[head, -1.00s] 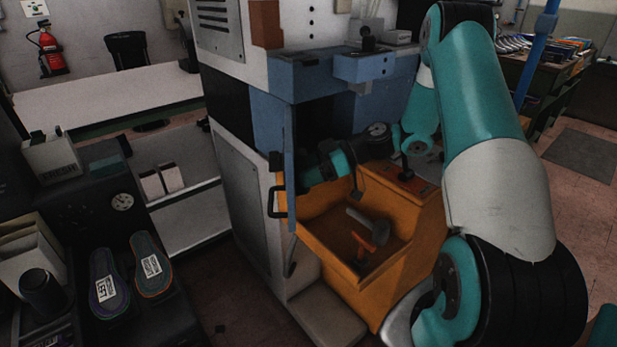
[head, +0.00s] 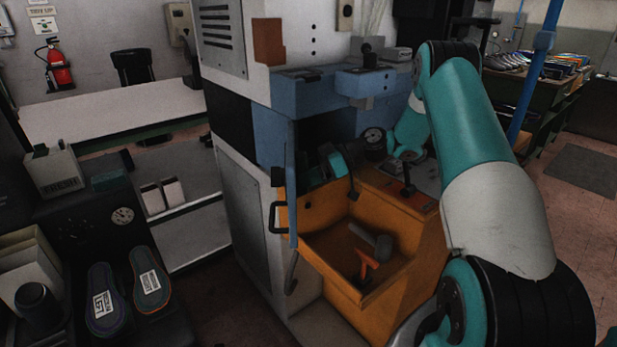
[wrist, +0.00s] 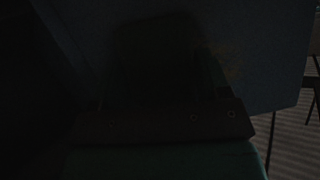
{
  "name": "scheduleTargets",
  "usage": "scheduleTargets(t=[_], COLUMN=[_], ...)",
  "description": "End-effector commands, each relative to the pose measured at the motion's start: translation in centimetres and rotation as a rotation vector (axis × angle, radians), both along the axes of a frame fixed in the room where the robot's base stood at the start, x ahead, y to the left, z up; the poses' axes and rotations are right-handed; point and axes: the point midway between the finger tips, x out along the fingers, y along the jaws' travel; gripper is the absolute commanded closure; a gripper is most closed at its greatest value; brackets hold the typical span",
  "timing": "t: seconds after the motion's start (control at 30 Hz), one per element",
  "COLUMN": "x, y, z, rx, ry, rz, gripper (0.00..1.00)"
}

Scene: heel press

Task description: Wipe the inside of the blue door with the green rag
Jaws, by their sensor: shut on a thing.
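The blue door (head: 291,200) stands open and shows almost edge-on in the head view, left of the orange tray. In the wrist view its dim blue-grey face (wrist: 268,65) fills much of the picture, with a faint brownish smudge (wrist: 232,62). My gripper (head: 309,177) is at the right, inner side of the door, close to it. A dark block-like shape (wrist: 155,55) sits ahead of my gripper against the door's face. It fits the rag held in the shut jaws, but its green does not show. Whether it touches the door is too dark to tell.
The orange tray (head: 335,269) below holds a hammer-like tool (head: 372,242) and an orange-handled tool (head: 367,263). The blue machine housing (head: 275,132) is behind the door.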

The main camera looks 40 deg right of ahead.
Motion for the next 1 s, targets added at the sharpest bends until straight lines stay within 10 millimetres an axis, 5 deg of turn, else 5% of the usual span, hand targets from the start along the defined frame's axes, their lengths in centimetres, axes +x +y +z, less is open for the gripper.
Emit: scheduleTargets(t=[0.47, 1.0], x=[2.5, -0.4], y=[-1.7, 0.2], z=[-0.1, -0.1], rx=[-0.001, 0.000], ry=[-0.001, 0.000], rz=[0.002, 0.000], gripper=[0.49, 0.49])
